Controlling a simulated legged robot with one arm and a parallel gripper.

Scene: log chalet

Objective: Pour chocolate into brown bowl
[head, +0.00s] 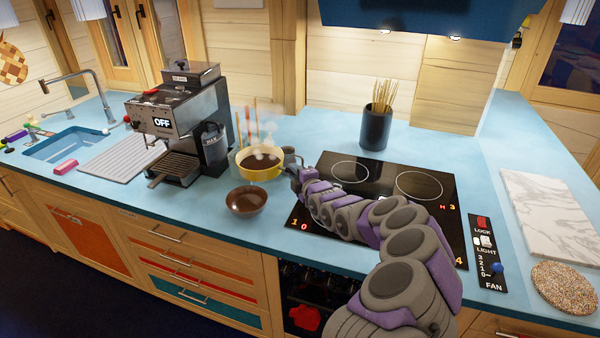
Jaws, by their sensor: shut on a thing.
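A yellow pot (262,175) holds dark brown liquid chocolate (260,161), with white steam rising above it. It looks about level, just right of the coffee machine. The brown bowl (246,202) stands on the blue counter in front of the pot, close to the front edge. It looks dark inside, and I cannot tell whether anything is in it. My gripper (294,168) is at the right side of the pot, shut on it, apparently by its handle. The fingers are small and partly hidden by my arm. I cannot tell whether the pot touches the counter.
A coffee machine (180,115) reading OFF stands left of the pot. Thin sticks (246,120) stand behind the pot. A black cooktop (385,185) lies under my arm, with a dark holder of sticks (376,128) behind it. A sink (68,143) is far left.

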